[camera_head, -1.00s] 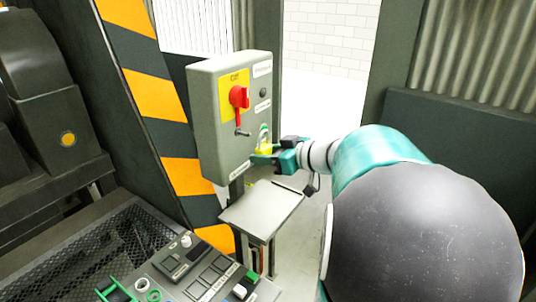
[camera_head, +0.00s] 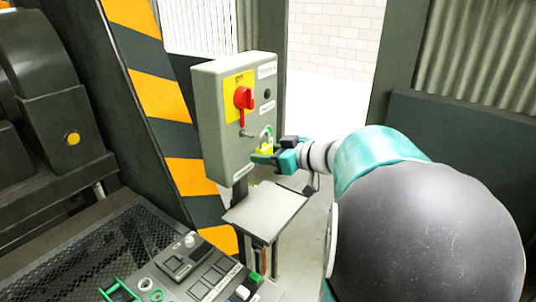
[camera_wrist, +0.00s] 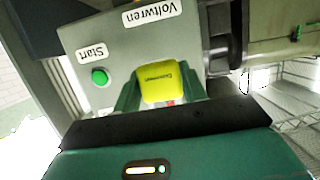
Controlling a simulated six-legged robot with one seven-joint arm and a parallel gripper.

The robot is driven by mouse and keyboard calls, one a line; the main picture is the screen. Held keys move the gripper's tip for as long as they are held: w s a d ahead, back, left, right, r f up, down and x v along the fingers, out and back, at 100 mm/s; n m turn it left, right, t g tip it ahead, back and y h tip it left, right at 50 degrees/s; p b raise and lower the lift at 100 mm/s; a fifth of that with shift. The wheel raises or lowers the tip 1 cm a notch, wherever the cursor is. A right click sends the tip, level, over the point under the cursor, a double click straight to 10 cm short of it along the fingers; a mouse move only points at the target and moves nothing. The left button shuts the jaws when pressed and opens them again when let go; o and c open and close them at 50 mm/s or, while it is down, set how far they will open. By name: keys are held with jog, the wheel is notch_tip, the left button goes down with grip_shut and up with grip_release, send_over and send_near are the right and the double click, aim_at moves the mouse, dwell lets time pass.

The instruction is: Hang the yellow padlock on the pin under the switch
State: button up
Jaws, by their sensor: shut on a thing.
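The yellow padlock (camera_head: 265,149) is held upright in my gripper (camera_head: 264,157), its shackle upward, in front of the grey switch box (camera_head: 210,125). The red switch (camera_head: 243,98) sits on a yellow plate on the box's face. The short metal pin (camera_head: 246,134) sticks out below it. The padlock is to the right of the pin and apart from it in the picture; its depth from the box is hard to tell. In the wrist view the padlock's yellow body (camera_wrist: 162,82) is between the two green fingers, and the pin is not clearly seen.
A small grey stand (camera_head: 262,208) is below the box. A control panel (camera_head: 205,275) with buttons lies at the bottom. A striped orange and dark post (camera_head: 168,130) stands left of the box. The wrist view shows a green Start button (camera_wrist: 99,77).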

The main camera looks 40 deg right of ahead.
aim_at(242, 149)
jog(key=shift+w+a, duration=0.3)
jog(key=shift+w, duration=0.5)
jog(key=shift+w+a, duration=0.25)
jog(key=shift+w, duration=0.5)
jog(key=shift+w+a, duration=0.3)
jog(key=shift+w, duration=0.5)
dwell(0.3)
jog(key=shift+w+a+r, duration=0.1)
jog(key=shift+w, duration=0.05)
dwell(0.5)
jog(key=shift+a+f, duration=0.1)
jog(key=shift+f, duration=0.2)
